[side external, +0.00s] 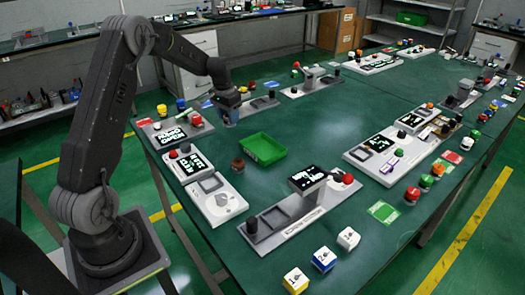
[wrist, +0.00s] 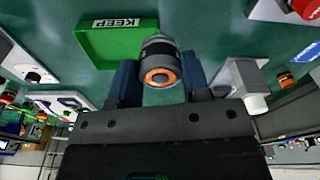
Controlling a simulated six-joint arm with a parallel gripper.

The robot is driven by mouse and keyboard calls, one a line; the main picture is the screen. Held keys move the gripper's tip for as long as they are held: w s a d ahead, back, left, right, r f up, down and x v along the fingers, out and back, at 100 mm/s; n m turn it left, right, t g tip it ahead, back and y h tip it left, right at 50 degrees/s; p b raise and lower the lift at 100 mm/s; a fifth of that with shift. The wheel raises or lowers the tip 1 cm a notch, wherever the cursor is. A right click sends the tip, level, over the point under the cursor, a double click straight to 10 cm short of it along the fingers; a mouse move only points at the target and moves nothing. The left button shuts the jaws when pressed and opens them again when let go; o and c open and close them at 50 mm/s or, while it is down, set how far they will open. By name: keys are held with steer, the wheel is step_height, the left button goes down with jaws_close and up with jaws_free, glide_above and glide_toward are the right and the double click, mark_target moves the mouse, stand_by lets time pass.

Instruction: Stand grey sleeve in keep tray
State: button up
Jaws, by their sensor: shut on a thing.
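The grey sleeve (wrist: 159,50) is a short grey cylinder with an orange ring at the end facing the wrist camera. My gripper (wrist: 160,82) is shut on it, with a blue finger on either side. In the side view my gripper (side external: 229,115) is above the table, behind and left of the keep tray, and the sleeve cannot be made out there. The keep tray (side external: 263,148) is a shallow green tray on the table and looks empty. In the wrist view the tray (wrist: 105,45) lies beyond and left of the sleeve, with a KEEP label on its far part.
A dark brown cylinder (side external: 238,164) stands on the green table just left of the tray. Control panels (side external: 187,165) line the left side, and another panel with a screen (side external: 305,182) stands in front. The table right of the tray is clear.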

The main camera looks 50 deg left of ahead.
steer(key=w+d+f, duration=0.2)
steer(key=w, duration=0.1)
steer(key=w+d+f, duration=0.2)
steer(key=w, duration=0.1)
steer(key=w+d+f, duration=0.3)
steer(key=shift+f, duration=1.95)
steer(key=shift+s+f, duration=0.1)
steer(key=o, duration=1.1)
